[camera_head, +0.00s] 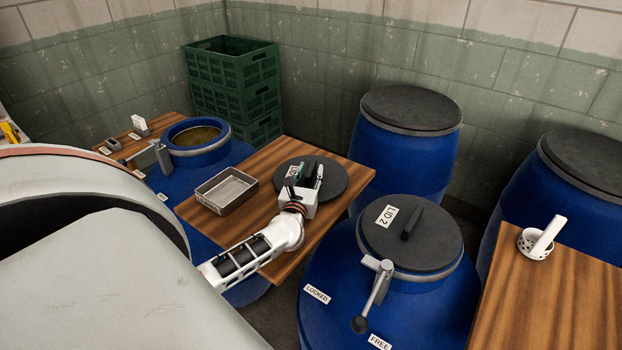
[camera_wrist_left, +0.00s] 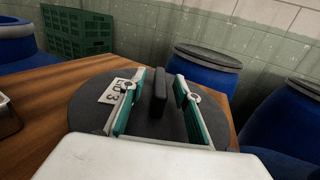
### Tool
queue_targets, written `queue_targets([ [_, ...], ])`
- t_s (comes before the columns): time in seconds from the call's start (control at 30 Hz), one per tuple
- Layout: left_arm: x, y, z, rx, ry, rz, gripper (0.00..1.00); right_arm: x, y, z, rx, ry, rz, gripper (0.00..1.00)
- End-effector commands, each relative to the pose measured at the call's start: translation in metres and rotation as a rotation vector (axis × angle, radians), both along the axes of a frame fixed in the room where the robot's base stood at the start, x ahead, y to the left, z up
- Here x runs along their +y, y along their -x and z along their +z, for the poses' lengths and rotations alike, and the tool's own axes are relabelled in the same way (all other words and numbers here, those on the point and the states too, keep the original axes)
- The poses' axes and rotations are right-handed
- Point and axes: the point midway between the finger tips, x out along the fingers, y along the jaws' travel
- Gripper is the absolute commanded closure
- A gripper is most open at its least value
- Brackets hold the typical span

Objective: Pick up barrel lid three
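Barrel lid three (camera_head: 335,178) is a dark round disc lying flat on a wooden board (camera_head: 262,160). In the left wrist view the lid (camera_wrist_left: 85,112) carries a white label (camera_wrist_left: 113,92) and an upright black handle (camera_wrist_left: 160,88). My left gripper (camera_head: 305,178) is over the lid. In the left wrist view my left gripper (camera_wrist_left: 160,82) is open, one green-padded finger on each side of the handle, with gaps visible between pads and handle. Part of the lid is hidden by the gripper. My right gripper is not in view.
A metal tray (camera_head: 226,205) sits on the board left of the lid. An open blue barrel (camera_head: 160,185) stands behind left. A barrel with lid two (camera_head: 440,245) and a lever clamp (camera_head: 374,290) stands at right. Green crates (camera_head: 232,95) and another closed barrel (camera_head: 405,160) are behind.

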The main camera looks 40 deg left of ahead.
Motion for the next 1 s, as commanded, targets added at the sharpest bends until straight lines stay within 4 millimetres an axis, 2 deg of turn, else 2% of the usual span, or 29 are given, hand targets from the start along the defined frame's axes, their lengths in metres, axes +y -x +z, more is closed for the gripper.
queue_targets([
  [0.03,0.0,0.0,0.0,0.0,0.0,0.0,0.78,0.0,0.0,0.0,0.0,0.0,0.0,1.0],
  [0.1,0.0,0.0,0.0,0.0,0.0,0.0,0.97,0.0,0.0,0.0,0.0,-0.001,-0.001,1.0],
  [0.13,0.0,0.0,0.0,0.0,0.0,0.0,1.0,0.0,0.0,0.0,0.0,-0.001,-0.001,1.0],
  [0.47,0.0,0.0,0.002,-0.003,-0.001,0.0,1.0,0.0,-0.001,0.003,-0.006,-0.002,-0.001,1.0],
  [0.67,0.0,0.0,0.012,-0.004,0.0,0.0,1.0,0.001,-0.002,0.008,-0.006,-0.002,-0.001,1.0],
  [0.83,0.0,0.0,0.036,-0.005,-0.001,-0.001,1.0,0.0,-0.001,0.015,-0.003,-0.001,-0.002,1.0],
  [1.0,0.0,0.0,0.08,-0.008,-0.002,-0.001,1.0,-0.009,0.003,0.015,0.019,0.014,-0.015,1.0],
])
